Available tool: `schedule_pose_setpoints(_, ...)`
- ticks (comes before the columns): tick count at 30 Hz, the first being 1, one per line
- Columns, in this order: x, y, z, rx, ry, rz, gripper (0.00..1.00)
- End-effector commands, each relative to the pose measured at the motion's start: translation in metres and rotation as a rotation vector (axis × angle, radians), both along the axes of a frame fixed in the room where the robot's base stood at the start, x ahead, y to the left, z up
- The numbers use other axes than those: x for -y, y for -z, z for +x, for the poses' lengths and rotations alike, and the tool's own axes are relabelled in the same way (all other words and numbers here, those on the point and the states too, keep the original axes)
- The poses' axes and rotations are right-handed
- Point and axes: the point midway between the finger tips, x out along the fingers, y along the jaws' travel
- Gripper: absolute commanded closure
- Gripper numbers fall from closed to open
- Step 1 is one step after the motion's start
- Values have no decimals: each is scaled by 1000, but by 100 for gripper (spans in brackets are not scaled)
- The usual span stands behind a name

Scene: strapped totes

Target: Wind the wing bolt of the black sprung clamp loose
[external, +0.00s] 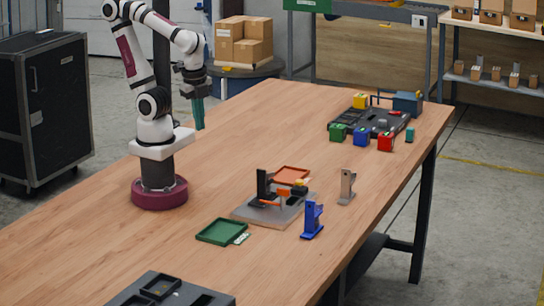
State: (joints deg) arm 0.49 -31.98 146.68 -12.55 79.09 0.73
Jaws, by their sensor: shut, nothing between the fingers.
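A black upright clamp (263,187) stands on a grey base plate (246,214) near the middle of the table, with orange parts (268,204) low in front of it. It looks like the black sprung clamp, but its wing bolt is too small to make out. My gripper (199,126) has long teal fingers pointing down. It is shut and empty, above the table's far left side, behind and left of the clamp and well apart from it.
A blue upright piece (312,220) and a beige one (347,187) stand right of the plate. An orange tray (291,175) lies behind; a green tray (221,231) lies front left. A black board (345,120) with coloured blocks is far right.

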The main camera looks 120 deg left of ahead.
Motion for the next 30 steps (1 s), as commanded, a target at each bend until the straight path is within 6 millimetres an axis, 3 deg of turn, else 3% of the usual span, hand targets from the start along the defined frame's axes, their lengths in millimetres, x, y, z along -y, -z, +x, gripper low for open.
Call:
schedule_pose_setpoints(8, 0, 0, 0, 0, 0, 0, 100)
schedule_pose_setpoints(11, -1, -2, 4, 2, -26, -4, 87)
schedule_pose_setpoints(13, -7, -11, 30, 14, -177, -24, 75)
schedule_pose_setpoints(15, -23, -21, 71, 35, -420, -57, 62)
schedule_pose_setpoints(18, -57, -23, 123, 69, -745, -100, 61)
schedule_pose_setpoints(21, -86, -19, 153, 90, -948, -126, 61)
schedule_pose_setpoints(26, -94, -1, 161, 95, -1014, -135, 61)
schedule_pose_setpoints(30, -93, 39, 160, 93, -1009, -134, 61)
